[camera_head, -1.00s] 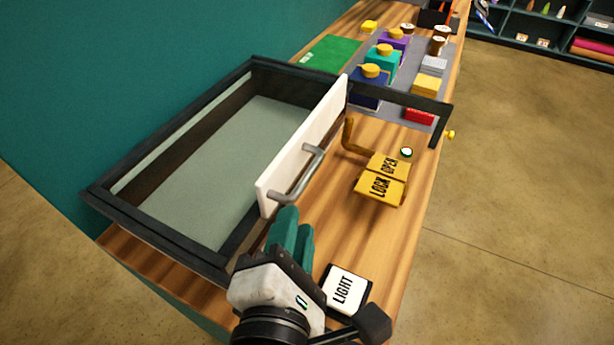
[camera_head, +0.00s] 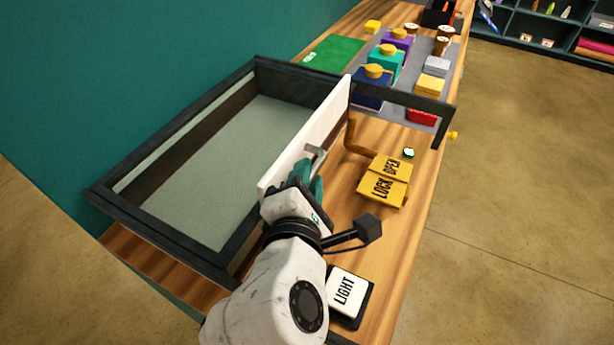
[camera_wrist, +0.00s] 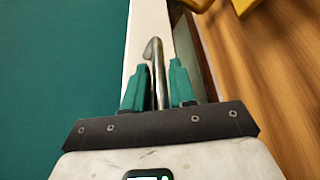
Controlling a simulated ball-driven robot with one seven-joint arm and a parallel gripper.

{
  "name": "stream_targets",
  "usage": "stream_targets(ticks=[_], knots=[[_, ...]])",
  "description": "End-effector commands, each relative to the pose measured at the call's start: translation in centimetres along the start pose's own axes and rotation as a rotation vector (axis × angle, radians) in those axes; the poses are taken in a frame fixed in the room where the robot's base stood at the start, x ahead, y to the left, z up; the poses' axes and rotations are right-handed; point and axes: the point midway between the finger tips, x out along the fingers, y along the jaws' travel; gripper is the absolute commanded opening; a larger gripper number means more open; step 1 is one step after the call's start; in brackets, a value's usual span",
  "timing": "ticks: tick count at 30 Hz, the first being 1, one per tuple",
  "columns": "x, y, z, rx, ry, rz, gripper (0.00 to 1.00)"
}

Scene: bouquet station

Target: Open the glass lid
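A dark-framed case (camera_head: 160,262) lies along the left of the bench, with a pale grey-green flat surface (camera_head: 225,165) inside its frame. I cannot tell whether that surface is glass or the case's floor. A white panel (camera_head: 310,135) stands along the case's right side and carries a grey metal handle (camera_head: 318,152). My gripper (camera_head: 310,178) is at the handle's near part, which it partly hides. In the wrist view, the handle (camera_wrist: 157,75) runs between the two teal fingers of my gripper (camera_wrist: 157,78). The fingers stand apart, with narrow gaps beside the bar.
Yellow LOCK and OPEN plates (camera_head: 385,178) lie right of the panel, beside a brown bent lever (camera_head: 353,140). A LIGHT button (camera_head: 345,290) is near my arm. A black bracket (camera_head: 405,97) spans beyond the panel's far end. Coloured boxes (camera_head: 385,62) stand farther back.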

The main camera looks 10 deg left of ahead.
Motion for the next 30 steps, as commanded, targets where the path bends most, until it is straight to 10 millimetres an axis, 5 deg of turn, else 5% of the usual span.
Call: stream_targets(ticks=[6, 14, 30], knots=[[0.02, 0.00, 0.00, 0.000, 0.000, 0.000, 0.25], [-0.01, 0.00, -0.01, 0.000, 0.000, 0.000, 0.00], [-0.04, 0.03, 0.00, -0.001, 0.001, -0.001, 0.00]])
